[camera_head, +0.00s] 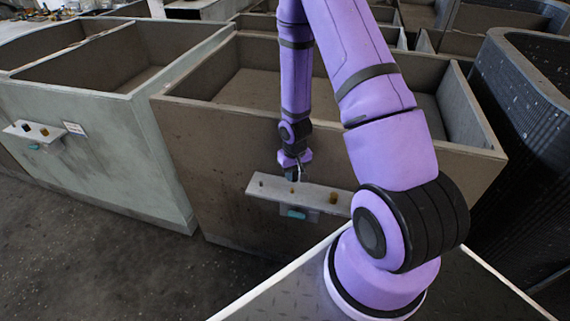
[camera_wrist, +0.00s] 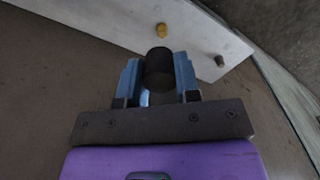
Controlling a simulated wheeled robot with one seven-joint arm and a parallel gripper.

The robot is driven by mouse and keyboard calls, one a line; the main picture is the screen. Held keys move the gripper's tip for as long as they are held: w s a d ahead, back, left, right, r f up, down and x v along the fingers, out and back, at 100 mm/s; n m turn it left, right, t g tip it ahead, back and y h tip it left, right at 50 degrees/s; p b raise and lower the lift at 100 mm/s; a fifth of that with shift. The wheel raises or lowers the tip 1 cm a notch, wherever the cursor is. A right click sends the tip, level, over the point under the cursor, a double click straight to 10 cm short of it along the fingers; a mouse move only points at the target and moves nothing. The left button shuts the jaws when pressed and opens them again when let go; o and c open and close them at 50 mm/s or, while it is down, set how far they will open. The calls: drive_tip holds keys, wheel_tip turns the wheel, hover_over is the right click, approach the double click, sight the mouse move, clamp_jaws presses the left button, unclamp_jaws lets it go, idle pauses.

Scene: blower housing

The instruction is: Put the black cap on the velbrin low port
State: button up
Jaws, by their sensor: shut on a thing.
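My gripper (camera_head: 292,176) is over the pale shelf (camera_head: 312,197) on the front of the brown bin. In the wrist view, its blue fingers (camera_wrist: 158,72) are shut on a dark round cap (camera_wrist: 159,62). The shelf (camera_wrist: 195,35) lies beyond the cap there, with a yellow stub (camera_wrist: 162,30) and a small brownish stub (camera_wrist: 219,60) on it. I cannot tell which stub is the velbrin low port.
A teal part (camera_head: 296,214) sits under the shelf. A grey-green bin (camera_head: 120,150) at left carries a similar shelf (camera_head: 30,133) with stubs and a small label (camera_head: 74,129), unreadable. A dark ribbed bin (camera_head: 520,130) stands at right. The floor at lower left is clear.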

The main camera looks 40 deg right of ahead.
sight(292, 188)
drive_tip(key=shift+w+f, duration=0.1)
drive_tip(key=shift+w, duration=0.35)
drive_tip(key=shift+f, duration=2.05)
drive_tip(key=shift+s, duration=0.2)
drive_tip(key=shift+f, duration=1.4)
drive_tip(key=o, duration=1)
drive_tip(key=shift+c, duration=0.2)
wheel_tip(292, 188, up, 11)
drive_tip(key=shift+f, duration=0.1)
